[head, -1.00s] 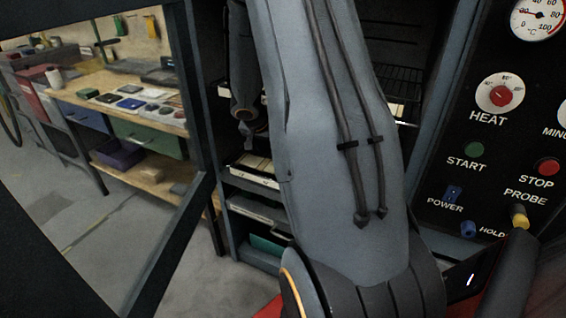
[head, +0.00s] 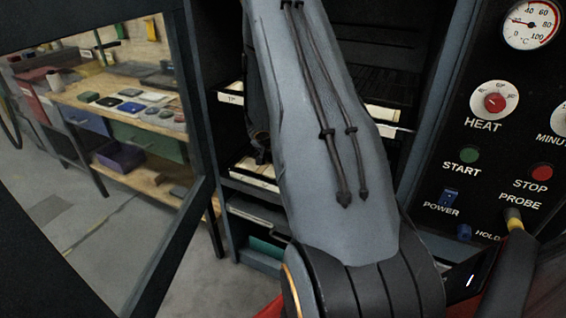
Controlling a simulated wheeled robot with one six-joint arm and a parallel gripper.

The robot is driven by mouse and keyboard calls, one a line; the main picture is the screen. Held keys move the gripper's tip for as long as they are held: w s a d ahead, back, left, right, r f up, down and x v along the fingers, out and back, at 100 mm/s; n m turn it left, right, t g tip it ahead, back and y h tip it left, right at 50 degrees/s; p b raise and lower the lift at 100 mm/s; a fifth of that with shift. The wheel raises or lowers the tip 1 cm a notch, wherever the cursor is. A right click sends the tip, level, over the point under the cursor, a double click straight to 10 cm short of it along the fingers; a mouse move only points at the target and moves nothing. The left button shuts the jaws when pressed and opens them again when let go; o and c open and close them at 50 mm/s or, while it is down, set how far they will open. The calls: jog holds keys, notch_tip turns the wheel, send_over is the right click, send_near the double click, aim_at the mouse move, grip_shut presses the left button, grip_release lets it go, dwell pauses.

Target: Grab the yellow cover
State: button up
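I cannot make out a clear yellow cover in the head view. A small yellow fitting (head: 513,218) sits at the PROBE label on the control panel, at the right. Small yellow items (head: 151,28) hang on the far wall above the workbench. My grey arm fills the middle of the view and reaches into the dark cabinet. A dark part of my wrist shows at its left side, beside the shelves. My gripper is not visible, so what it holds cannot be seen.
The cabinet has shelves with pale-fronted trays (head: 256,172). A dark door frame (head: 192,130) stands at the left. A black control panel (head: 480,130) with knobs and buttons is close on the right. A workbench (head: 120,95) stands beyond the door.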

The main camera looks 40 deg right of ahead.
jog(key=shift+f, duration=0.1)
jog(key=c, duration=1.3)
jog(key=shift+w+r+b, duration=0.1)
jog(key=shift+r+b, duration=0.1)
jog(key=shift+b, duration=0.1)
